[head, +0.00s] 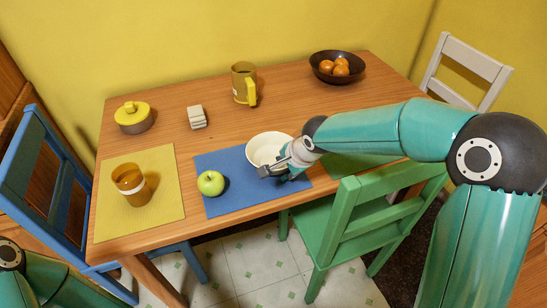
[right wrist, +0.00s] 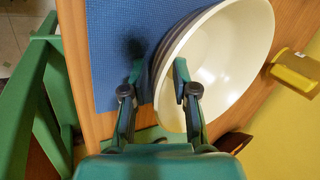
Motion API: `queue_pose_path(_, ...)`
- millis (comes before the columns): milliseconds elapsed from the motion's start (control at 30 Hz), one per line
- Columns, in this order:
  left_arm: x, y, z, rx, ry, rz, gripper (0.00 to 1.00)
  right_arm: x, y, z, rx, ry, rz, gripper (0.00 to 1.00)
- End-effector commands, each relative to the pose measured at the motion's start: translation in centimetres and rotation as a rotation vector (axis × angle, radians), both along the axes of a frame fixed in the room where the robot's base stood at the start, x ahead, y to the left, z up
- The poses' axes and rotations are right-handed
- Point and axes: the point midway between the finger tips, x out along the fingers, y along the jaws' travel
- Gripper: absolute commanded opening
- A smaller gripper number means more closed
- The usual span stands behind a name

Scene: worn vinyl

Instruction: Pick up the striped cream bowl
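The striped cream bowl (head: 266,146) is on the blue placemat (head: 228,192), near its back edge, with its opening up. In the right wrist view the bowl (right wrist: 232,55) shows a cream inside and dark stripes on its outer wall. My right gripper (head: 279,171) is at the bowl's near side and hides part of it. In the right wrist view its fingers (right wrist: 159,75) are apart, one over the mat outside the bowl and one over the bowl's opening, with the rim between them. I cannot tell whether either finger touches. My left gripper is out of view; only part of that arm shows.
A green apple (head: 210,183) is on the blue mat, left of the bowl. An amber cup (head: 130,183) stands on the yellow mat (head: 165,205). A mug (head: 243,82), a dark bowl of oranges (head: 325,76) and a yellow-lidded pot (head: 133,117) stand farther back. A green chair (head: 360,215) is close below my right arm.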

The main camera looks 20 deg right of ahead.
Motion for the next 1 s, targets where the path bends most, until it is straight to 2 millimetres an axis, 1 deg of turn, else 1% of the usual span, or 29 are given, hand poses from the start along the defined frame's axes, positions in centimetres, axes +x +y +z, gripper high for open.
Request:
queue_pose_path(33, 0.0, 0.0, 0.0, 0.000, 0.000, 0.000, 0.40, 0.0, 0.0, 0.0, 0.000, 0.000, 0.000, 0.15)
queue_pose_path(100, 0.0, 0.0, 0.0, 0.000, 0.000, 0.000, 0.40, 0.0, 0.0, 0.0, 0.000, 0.000, 0.001, 0.03)
queue_pose_path(133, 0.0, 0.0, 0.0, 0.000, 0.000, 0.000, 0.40, 0.0, 0.0, 0.0, 0.000, 0.000, 0.001, 0.00)
queue_pose_path(700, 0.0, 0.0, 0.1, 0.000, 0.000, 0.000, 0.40, 0.1, 0.1, 0.3, 0.000, -0.002, 0.001, 0.00)
queue_pose_path(867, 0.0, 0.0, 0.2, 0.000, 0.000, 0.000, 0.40, 0.1, 0.1, 1.4, -0.001, -0.004, 0.002, 0.00)
queue_pose_path(1000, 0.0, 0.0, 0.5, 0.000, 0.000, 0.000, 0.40, 0.1, 0.1, 3.3, 0.000, -0.006, 0.000, 0.00)
